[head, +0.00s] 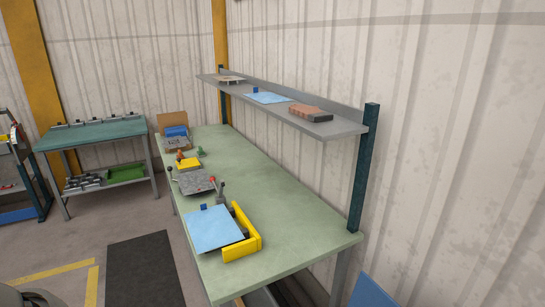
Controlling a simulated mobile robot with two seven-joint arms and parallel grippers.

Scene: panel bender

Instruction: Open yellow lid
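Two yellow things lie on the green workbench (275,215), and I cannot tell for certain which is the lid. A larger yellow bar-like part (248,232) is at the near end, along the right side of a light blue panel (212,229). Neither of my grippers is in view.
A grey plate with red-knobbed levers (192,182) lies mid-bench. A shelf (330,127) overhangs the bench on dark posts (362,170). A teal-topped table (90,134) stands at the back left. A dark mat (143,272) covers floor left of the bench.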

